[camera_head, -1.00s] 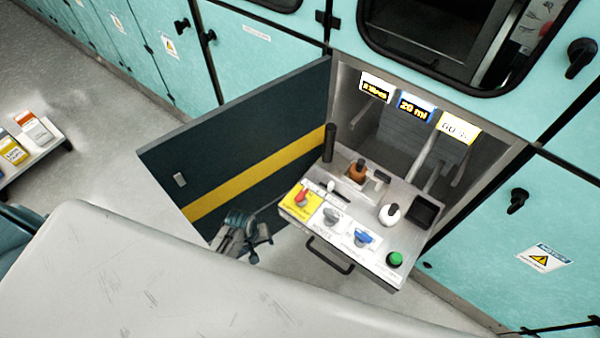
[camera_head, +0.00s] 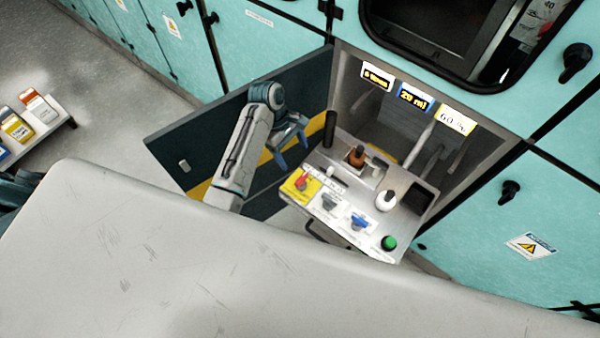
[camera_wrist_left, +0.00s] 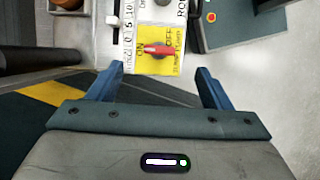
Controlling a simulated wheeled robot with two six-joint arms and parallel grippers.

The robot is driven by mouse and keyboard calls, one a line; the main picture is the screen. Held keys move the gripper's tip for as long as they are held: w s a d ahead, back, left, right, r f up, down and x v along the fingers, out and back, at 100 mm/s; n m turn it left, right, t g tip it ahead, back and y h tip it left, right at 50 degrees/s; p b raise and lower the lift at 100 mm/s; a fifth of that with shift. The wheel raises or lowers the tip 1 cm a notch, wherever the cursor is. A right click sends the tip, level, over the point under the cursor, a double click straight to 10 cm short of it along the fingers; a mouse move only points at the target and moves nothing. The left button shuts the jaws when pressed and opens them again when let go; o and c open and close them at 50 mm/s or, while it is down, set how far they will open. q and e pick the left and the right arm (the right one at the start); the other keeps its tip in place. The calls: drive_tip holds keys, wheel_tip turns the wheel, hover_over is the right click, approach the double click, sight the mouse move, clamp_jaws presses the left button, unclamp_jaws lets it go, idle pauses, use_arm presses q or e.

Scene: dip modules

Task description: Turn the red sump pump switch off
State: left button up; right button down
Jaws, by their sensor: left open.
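The red switch (camera_head: 302,183) sits on a yellow plate at the left front corner of the control panel (camera_head: 345,205). In the left wrist view the red switch (camera_wrist_left: 158,49) has its handle lying crosswise, with ON and OFF lettering on the yellow plate (camera_wrist_left: 164,68). My left gripper (camera_head: 291,158) is open and empty, raised above and beside the panel's left end. In the left wrist view its two blue fingers (camera_wrist_left: 158,72) stand wide apart. The switch shows between and beyond them, apart from both. My right gripper is not in view.
Grey (camera_head: 331,203) and blue (camera_head: 360,221) knobs and a green button (camera_head: 389,242) line the panel's front. A brown bottle (camera_head: 356,156) and a white one (camera_head: 387,200) stand behind. A dark open door (camera_head: 180,145) is left of the panel. A pale surface (camera_head: 150,270) fills the foreground.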

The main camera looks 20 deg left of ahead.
sight(301, 177)
use_arm(q)
drive_tip(key=x, duration=0.4)
drive_tip(key=a+p+x, duration=0.1)
drive_tip(key=x, duration=0.2)
drive_tip(key=p+x, duration=0.1)
drive_tip(key=x, duration=0.3)
drive_tip(key=shift+w+a+f, duration=0.2)
drive_tip(key=shift+f, duration=0.5)
drive_tip(key=c, duration=1)
